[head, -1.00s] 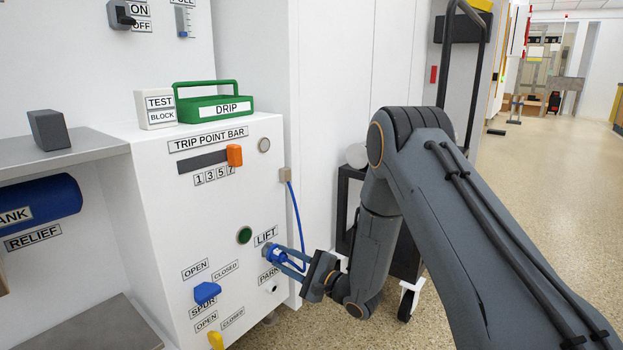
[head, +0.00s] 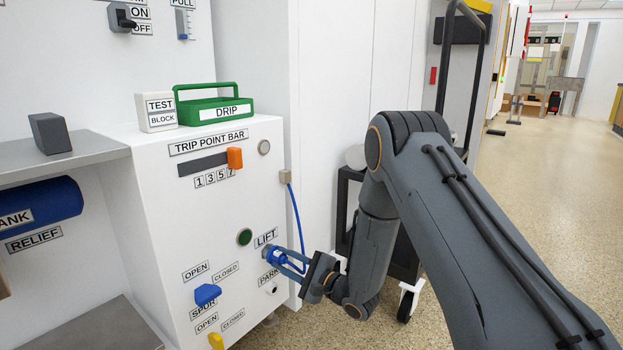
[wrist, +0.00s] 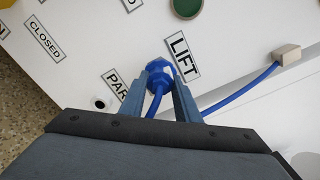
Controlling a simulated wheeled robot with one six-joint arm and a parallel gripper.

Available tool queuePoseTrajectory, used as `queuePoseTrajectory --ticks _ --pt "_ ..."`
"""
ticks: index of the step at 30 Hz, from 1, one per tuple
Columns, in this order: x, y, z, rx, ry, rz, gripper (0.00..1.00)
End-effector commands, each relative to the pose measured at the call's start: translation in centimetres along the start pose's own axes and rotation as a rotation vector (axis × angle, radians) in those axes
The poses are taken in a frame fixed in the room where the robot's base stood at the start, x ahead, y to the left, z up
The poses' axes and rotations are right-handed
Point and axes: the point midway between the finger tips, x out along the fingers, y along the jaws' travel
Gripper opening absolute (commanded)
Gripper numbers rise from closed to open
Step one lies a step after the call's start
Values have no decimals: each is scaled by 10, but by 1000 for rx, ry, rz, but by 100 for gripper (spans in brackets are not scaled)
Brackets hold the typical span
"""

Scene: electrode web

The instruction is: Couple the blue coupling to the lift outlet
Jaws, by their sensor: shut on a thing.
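The blue coupling (head: 274,256) is at the lift outlet, just under the LIFT label (head: 266,237) on the white panel. Its blue hose (head: 297,222) runs up to a small beige block on the panel's side. My gripper (head: 285,260) is shut on the coupling from the right. In the wrist view the coupling (wrist: 160,76) sits between the two blue fingertips, beside the LIFT label, facing the panel. The outlet itself is hidden behind the coupling, so I cannot tell how far it is seated.
The PARK port (head: 273,288) is empty, below the coupling. A blue SPUR handle (head: 207,293) and a yellow handle (head: 216,341) stick out to the left. A green DRIP tray (head: 213,108) and a test block (head: 156,111) stand on top. A dark cart is behind my arm.

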Motion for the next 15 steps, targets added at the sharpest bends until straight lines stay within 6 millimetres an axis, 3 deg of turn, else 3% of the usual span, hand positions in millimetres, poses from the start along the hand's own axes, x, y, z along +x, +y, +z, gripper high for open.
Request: queuePoseTrajectory --ticks 15 --pt "1 -1 1 187 -1 -1 0"
